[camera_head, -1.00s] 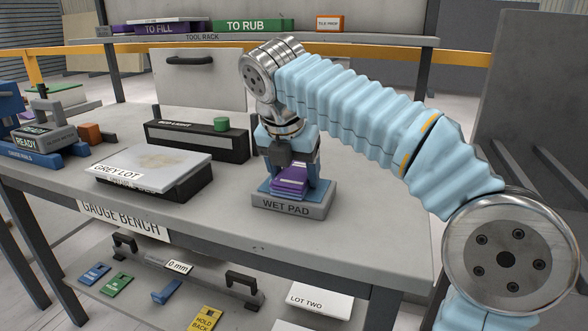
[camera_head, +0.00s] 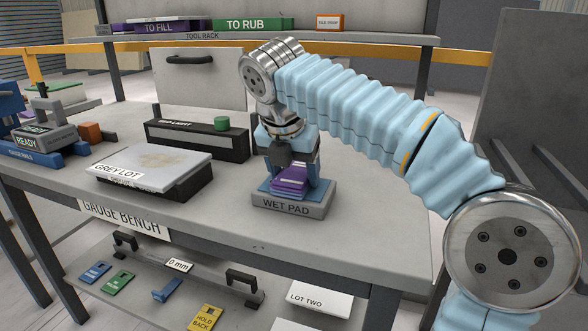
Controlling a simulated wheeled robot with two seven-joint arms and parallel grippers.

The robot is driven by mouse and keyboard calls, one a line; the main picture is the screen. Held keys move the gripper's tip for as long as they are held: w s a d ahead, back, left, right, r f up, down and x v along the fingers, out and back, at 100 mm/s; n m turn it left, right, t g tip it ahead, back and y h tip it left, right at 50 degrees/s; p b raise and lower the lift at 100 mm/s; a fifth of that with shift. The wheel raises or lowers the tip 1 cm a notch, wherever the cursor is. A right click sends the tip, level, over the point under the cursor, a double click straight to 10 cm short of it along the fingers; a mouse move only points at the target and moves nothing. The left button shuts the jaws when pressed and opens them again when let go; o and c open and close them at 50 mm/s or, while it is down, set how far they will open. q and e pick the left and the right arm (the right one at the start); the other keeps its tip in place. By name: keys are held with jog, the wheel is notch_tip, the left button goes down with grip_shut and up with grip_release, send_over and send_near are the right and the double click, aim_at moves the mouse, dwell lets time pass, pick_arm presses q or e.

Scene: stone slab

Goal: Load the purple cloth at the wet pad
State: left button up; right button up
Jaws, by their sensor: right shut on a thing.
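The folded purple cloth (camera_head: 289,182) is between the fingers of my right gripper (camera_head: 291,175), which is shut on it. The cloth is low over the blue top of the wet pad, a grey block (camera_head: 290,207) labelled WET PAD on the bench. It appears to touch the pad, but the fingers hide part of the contact. My right arm comes in from the right and the gripper points down. My left gripper is not in view.
A grey slab (camera_head: 154,165) labelled GREY LOT lies on a dark base left of the pad. A black box with a green button (camera_head: 221,124) stands behind. The tool rack (camera_head: 200,41) is at the back. The bench right of the pad is clear.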

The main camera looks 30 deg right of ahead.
notch_tip(320, 180, up, 3)
jog(key=p, duration=0.2)
jog(key=shift+f+p, duration=0.1)
jog(key=shift+p, duration=0.2)
jog(key=shift+b, duration=0.3)
jog(key=shift+r, duration=2.05)
